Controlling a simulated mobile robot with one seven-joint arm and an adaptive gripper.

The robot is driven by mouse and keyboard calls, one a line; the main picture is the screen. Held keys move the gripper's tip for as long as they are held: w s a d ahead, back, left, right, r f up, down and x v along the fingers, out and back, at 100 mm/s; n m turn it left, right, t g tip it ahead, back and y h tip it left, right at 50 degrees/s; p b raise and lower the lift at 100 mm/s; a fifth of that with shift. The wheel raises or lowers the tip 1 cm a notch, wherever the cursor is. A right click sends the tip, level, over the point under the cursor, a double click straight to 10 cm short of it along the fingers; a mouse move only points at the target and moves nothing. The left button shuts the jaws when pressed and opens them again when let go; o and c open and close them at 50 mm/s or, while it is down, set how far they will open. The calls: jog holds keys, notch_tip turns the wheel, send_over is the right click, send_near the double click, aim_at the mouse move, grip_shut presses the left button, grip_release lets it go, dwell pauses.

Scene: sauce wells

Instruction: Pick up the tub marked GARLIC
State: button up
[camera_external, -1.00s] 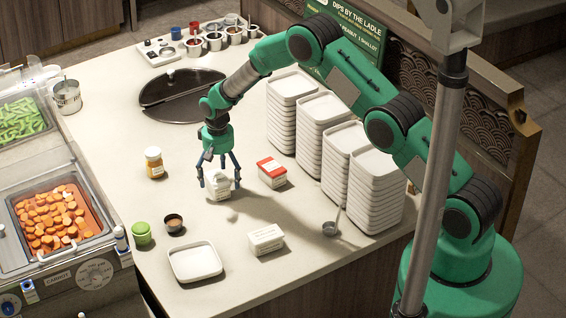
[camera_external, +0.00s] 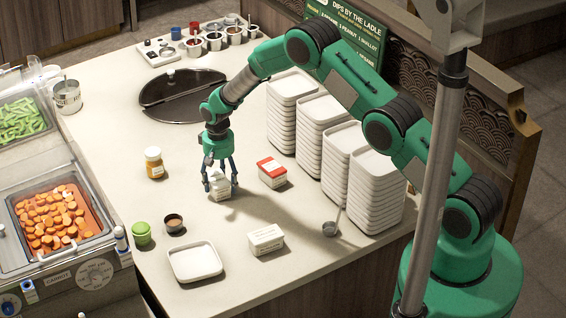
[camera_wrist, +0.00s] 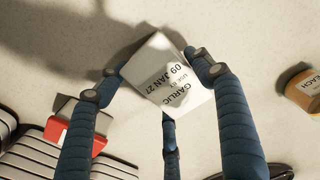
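The white tub marked GARLIC (camera_wrist: 168,82) sits between my fingers in the wrist view, its label reading "GARLIC" and "09 JAN 27". In the external view the tub (camera_external: 219,190) stands on the pale counter. My gripper (camera_external: 220,184) points down over it with its blue fingers around it. In the wrist view the fingertips of my gripper (camera_wrist: 155,80) are against the tub's sides, and a third finger meets its near edge. The tub shows no clear lift off the counter.
A red-and-white box (camera_external: 271,172) stands close to the right, an orange jar (camera_external: 154,163) to the left. A white box (camera_external: 266,240), square dish (camera_external: 195,262), green tub (camera_external: 142,233), dark cup (camera_external: 174,224) and ladle (camera_external: 330,228) lie in front. Plate stacks (camera_external: 362,190) stand right.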

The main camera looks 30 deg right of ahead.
aim_at(220, 177)
jog(key=c, duration=0.6)
jog(key=shift+o, duration=0.2)
jog(key=shift+r, duration=0.15)
jog(key=shift+r, duration=1.7)
jog(key=s+d, duration=0.1)
jog(key=s, duration=0.4)
jog(key=s+d+r, duration=0.1)
jog(key=s+d, duration=0.1)
jog(key=s, duration=0.3)
jog(key=s+d, duration=0.1)
jog(key=s, duration=0.4)
jog(key=shift+s+d+r, duration=0.15)
jog(key=shift+s+r, duration=0.05)
